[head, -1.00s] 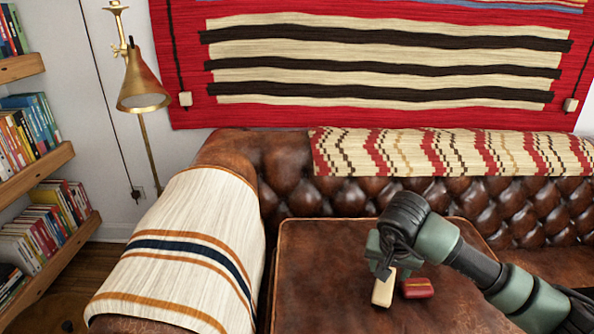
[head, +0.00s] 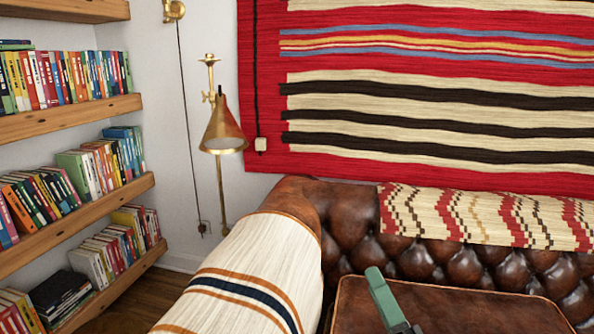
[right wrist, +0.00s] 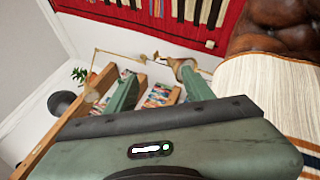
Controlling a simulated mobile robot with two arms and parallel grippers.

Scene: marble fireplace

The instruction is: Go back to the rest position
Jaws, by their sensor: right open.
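My right gripper (head: 381,293) shows at the bottom of the head view as an upright green finger with a dark part at its base, in front of the brown leather sofa cushion (head: 455,308). In the right wrist view my right gripper (right wrist: 160,76) has its two green fingers apart, with nothing seen between them. My left gripper is not in view. The red item and the cream item seen earlier on the cushion are not in either view now.
A striped cream blanket (head: 262,270) covers the sofa arm. A brass lamp (head: 223,130) stands behind it. Wooden bookshelves (head: 75,118) line the left wall. A red striped rug (head: 430,162) hangs behind the sofa. The space above the cushion looks clear.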

